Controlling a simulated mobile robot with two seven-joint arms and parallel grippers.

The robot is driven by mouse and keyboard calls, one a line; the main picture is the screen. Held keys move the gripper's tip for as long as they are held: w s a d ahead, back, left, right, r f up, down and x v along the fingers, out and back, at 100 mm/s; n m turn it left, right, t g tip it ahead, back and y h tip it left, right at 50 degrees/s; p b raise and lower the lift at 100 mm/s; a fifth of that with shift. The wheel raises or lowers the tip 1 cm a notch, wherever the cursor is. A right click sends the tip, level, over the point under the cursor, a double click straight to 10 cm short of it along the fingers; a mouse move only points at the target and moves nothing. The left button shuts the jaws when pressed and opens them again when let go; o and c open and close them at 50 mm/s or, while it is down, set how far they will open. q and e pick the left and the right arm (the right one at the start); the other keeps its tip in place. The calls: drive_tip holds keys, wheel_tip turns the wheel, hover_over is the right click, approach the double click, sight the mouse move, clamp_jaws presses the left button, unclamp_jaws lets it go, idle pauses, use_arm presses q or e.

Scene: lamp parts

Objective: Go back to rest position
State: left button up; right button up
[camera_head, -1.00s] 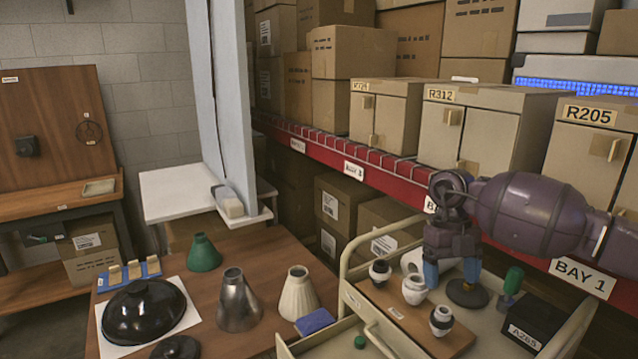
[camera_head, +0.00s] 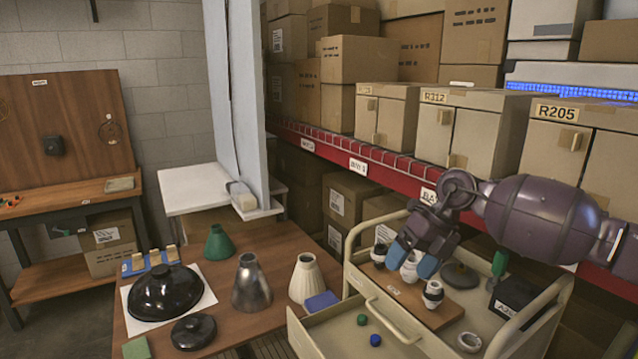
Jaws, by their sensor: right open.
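My right gripper (camera_head: 413,264) comes in from the right on its purple arm. Its blue fingertips are apart and point down over the wooden board (camera_head: 456,308) on the cream cart. White-and-black sockets (camera_head: 433,294) stand on the board, one of them partly behind the fingers. A dark round base (camera_head: 460,276) lies at the board's right end, clear of the fingers. No held part shows in the gripper. My left gripper is out of view.
The wooden table (camera_head: 280,250) holds a black dome (camera_head: 165,291), a metal shade (camera_head: 251,284), a cream shade (camera_head: 307,279) and a green shade (camera_head: 218,243). Small caps lie in the cart's open drawer (camera_head: 330,329). A red shelf rail (camera_head: 395,168) with boxes runs behind the arm.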

drive_tip(key=a+r+m+t+y, duration=0.55)
drive_tip(key=a+r+y, duration=0.45)
drive_tip(key=a+y, duration=0.35)
drive_tip(key=s+d+f+m+t+h, duration=0.2)
drive_tip(key=d+f+m+t+h, duration=0.45)
drive_tip(key=f+m, duration=0.45)
drive_tip(key=s+d+f+m+t+h, duration=0.3)
drive_tip(key=d+f+m+t+h, duration=0.35)
drive_tip(key=f+m, duration=0.5)
drive_tip(key=s+d+f+m+g+h, duration=0.3)
drive_tip(key=s+d+f+m, duration=0.2)
drive_tip(key=s+f, duration=0.5)
drive_tip(key=s+d+f+m+g+h, duration=0.3)
drive_tip(key=s+d+f+m, duration=0.2)
drive_tip(key=s+f, duration=0.5)
drive_tip(key=s, duration=0.5)
drive_tip(key=shift+d+f, duration=0.15)
drive_tip(key=shift+d, duration=0.15)
drive_tip(key=shift+s, duration=0.1)
